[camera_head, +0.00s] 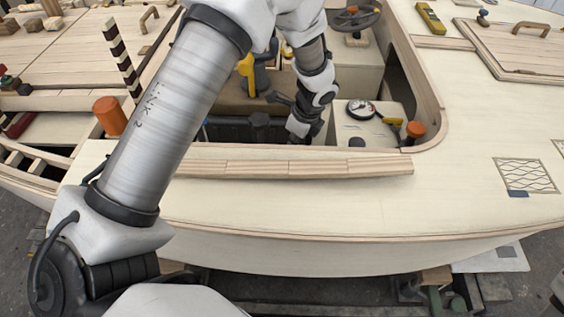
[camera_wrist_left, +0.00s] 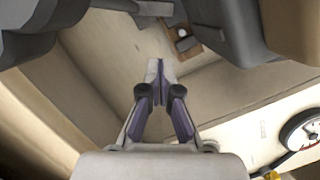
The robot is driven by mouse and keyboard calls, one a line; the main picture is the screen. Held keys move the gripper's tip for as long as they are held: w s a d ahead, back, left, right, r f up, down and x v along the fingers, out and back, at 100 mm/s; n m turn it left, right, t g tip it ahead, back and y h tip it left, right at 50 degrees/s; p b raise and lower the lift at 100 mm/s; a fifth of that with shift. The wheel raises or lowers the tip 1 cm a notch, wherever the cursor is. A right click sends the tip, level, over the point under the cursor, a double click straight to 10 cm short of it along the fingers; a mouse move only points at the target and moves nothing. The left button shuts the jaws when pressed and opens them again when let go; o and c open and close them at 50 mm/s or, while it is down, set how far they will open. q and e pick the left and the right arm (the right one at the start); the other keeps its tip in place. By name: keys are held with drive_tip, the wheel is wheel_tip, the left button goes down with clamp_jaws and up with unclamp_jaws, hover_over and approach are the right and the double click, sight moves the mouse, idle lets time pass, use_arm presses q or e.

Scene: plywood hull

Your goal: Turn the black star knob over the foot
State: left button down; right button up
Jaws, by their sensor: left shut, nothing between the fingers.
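My left gripper (camera_head: 300,128) reaches down into the open cockpit of the plywood hull, beside a pale box. In the left wrist view my left gripper (camera_wrist_left: 157,76) shows shut, with its two fingertips together and nothing between them. I cannot clearly pick out the black star knob or the foot. Dark parts (camera_head: 260,121) lie in the cockpit left of the gripper, too small to tell apart, and my arm hides part of the cockpit.
The pale box bears a round dial gauge (camera_head: 361,109), which also shows in the left wrist view (camera_wrist_left: 301,131). An orange knob (camera_head: 415,129) stands right of it. A yellow and black tool (camera_head: 255,75) is behind the gripper. A wooden coaming (camera_head: 300,166) edges the cockpit in front.

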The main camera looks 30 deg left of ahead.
use_arm(q)
drive_tip(key=b+x, duration=0.2)
drive_tip(key=x, duration=1.3)
drive_tip(key=shift+b, duration=0.4)
drive_tip(key=n+p, duration=0.1)
drive_tip(key=a+n+p, duration=0.1)
drive_tip(key=n, duration=0.1)
drive_tip(key=shift+w+a+r+g, duration=0.1)
drive_tip(key=shift+w+a+g, duration=0.2)
drive_tip(key=shift+g, duration=0.1)
drive_tip(key=shift+a+n, duration=0.35)
drive_tip(key=shift+n, duration=0.55)
drive_tip(key=shift+d, duration=0.1)
drive_tip(key=v, duration=1.1)
drive_tip(key=shift+w+r, duration=0.3)
drive_tip(key=shift+r, duration=0.05)
